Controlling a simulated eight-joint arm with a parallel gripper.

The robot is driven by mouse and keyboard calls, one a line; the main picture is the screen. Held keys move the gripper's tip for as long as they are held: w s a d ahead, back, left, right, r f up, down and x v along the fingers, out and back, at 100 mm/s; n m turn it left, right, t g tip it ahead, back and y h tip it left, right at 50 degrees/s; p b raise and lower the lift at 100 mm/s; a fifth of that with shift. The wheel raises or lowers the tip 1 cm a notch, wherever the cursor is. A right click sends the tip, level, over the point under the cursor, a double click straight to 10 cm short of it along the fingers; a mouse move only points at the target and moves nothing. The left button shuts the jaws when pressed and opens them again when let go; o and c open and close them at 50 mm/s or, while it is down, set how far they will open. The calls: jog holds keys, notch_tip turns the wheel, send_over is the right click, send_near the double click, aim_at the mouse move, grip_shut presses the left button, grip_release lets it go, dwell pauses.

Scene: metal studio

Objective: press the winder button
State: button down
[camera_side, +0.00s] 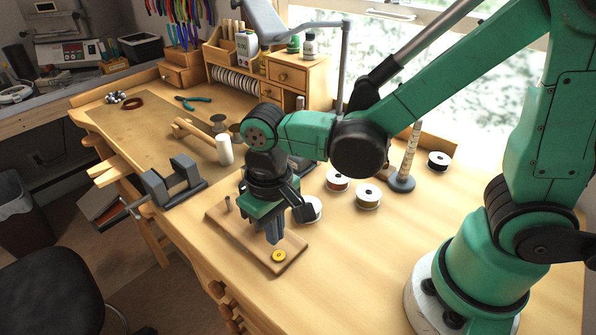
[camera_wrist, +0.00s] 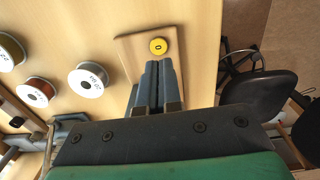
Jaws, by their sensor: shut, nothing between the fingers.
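The winder button is a small round yellow disc with a dark centre (camera_side: 279,256), on the near end of a wooden board (camera_side: 294,247). In the wrist view the yellow button (camera_wrist: 158,46) shows just beyond my fingertips, on the board (camera_wrist: 127,48). My gripper (camera_side: 274,240) points down over the board, with its fingers together and empty. In the side view its tips are just behind and above the button. In the wrist view the closed fingers (camera_wrist: 157,66) end just short of the button. I cannot tell the exact height of the gap. The middle of the board is partly hidden by my gripper.
White-flanged spools (camera_side: 368,196) stand right of the board. A ring mandrel (camera_side: 408,160) stands behind them. A grey vise (camera_side: 172,182) is at the left bench edge. A short peg (camera_side: 228,203) stands on the board's far end. The bench front right is clear.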

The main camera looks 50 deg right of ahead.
aim_at(277, 254)
jog(key=shift+r, duration=1.85)
jog(key=shift+d, duration=0.1)
jog(key=d+r+t, duration=0.4)
jog(key=d+t, duration=0.3)
jog(key=d, duration=0.3)
jog(key=shift+w+d+r, duration=0.15)
jog(key=shift+w+r, duration=0.25)
